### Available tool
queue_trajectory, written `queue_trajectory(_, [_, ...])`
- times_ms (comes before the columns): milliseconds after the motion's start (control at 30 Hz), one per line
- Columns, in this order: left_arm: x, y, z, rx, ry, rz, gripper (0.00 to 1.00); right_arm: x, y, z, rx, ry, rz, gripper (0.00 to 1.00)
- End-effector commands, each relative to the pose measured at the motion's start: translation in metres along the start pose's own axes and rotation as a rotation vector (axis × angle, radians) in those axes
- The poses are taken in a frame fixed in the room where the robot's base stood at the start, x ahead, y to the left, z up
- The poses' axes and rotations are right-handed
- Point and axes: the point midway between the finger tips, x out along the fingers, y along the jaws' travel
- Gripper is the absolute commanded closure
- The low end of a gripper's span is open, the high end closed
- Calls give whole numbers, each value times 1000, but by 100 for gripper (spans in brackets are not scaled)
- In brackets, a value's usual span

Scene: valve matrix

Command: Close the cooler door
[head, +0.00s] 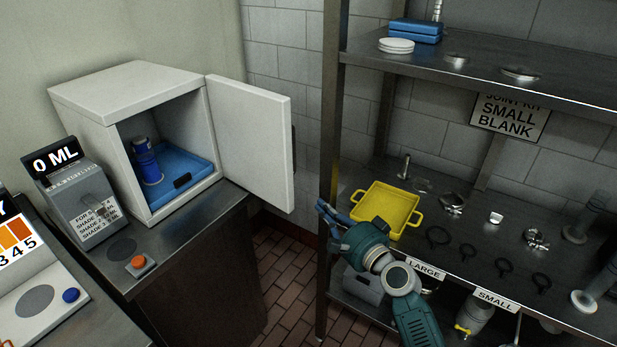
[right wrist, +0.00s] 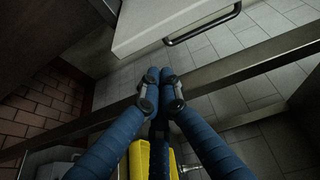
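The white cooler (head: 130,90) stands on the counter at the left with its door open. The door (head: 255,140) is swung out to the right, with a dark handle (head: 294,148) on its outer side. Inside are a blue tray (head: 178,172) and a blue bottle (head: 147,162). The door's lower part (right wrist: 150,22) and its handle (right wrist: 204,24) show at the top of the right wrist view. My right gripper (head: 323,209) is right of and below the door, apart from it. Its fingertips (right wrist: 160,76) are together with nothing visible between them. My left gripper is out of view.
A metal rack post (head: 333,100) stands beside my right gripper. A yellow tray (head: 385,208) sits on the rack shelf close behind it. A grey dispenser (head: 82,200) and a red button (head: 138,263) are on the counter. Floor shows between counter and rack.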

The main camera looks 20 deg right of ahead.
Motion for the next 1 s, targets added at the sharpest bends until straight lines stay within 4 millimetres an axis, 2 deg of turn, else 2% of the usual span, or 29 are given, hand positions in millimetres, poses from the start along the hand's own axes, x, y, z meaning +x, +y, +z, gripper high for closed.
queue_trajectory(33, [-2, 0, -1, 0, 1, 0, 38, 0, -17, -1, 15, -3, -27, 100])
queue_trajectory(133, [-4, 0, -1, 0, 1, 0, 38, 2, -30, -1, 34, -7, -49, 100])
queue_trajectory(267, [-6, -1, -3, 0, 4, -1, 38, 17, -32, -2, 35, -6, -52, 100])
queue_trajectory(500, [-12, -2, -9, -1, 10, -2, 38, 62, -34, -1, 35, -7, -51, 100])
queue_trajectory(700, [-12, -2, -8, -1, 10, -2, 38, 89, -33, -1, 33, -6, -49, 100])
queue_trajectory(1000, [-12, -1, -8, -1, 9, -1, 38, 100, -33, -1, 31, -6, -48, 100])
